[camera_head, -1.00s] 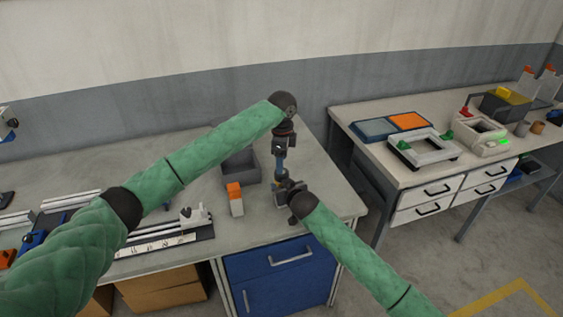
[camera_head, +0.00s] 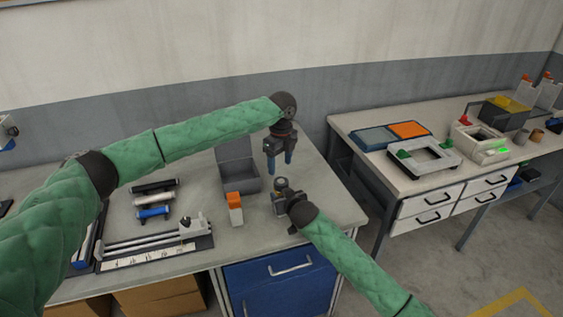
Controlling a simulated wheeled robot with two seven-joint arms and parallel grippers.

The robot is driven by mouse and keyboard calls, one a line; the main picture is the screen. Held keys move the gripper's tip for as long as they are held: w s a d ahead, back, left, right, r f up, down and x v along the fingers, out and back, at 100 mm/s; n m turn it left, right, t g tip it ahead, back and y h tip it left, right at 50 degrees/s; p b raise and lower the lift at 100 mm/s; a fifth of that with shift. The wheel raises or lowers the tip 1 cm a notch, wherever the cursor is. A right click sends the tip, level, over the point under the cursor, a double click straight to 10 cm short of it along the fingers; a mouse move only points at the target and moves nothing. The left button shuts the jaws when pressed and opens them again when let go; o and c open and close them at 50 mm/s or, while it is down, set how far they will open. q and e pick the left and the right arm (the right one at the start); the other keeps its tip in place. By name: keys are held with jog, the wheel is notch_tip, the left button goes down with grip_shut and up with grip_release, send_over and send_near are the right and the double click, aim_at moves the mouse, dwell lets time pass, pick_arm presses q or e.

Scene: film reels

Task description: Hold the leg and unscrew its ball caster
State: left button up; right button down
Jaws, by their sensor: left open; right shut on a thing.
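My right gripper (camera_head: 283,195) is shut on the leg (camera_head: 281,184), a small dark upright piece whose top shows above the jaws, over the right part of the near bench. Most of the leg is hidden by the jaws, and I cannot make out the ball caster on it. My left gripper (camera_head: 279,166) points down just above the leg.
A grey open box (camera_head: 238,178) and an orange-capped white bottle (camera_head: 235,210) stand left of the grippers. Several short tubes (camera_head: 154,212) and a rail fixture with a scale (camera_head: 155,243) lie farther left. A second bench (camera_head: 345,122) stands right, across a gap.

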aim_at(282, 180)
pick_arm(q)
jog(key=shift+d+m, duration=0.25)
jog(key=shift+m, duration=0.45)
jog(key=shift+f, duration=3.95)
jog(key=shift+c, duration=0.2)
jog(key=c, duration=0.9)
jog(key=n, duration=0.2)
jog(key=shift+d+n, duration=0.1)
jog(key=shift+n, duration=0.3)
jog(key=shift+c, duration=0.2)
jog(key=n, duration=0.4)
jog(key=shift+n, duration=0.3)
jog(key=n, duration=0.6)
jog(key=shift+r, duration=0.15)
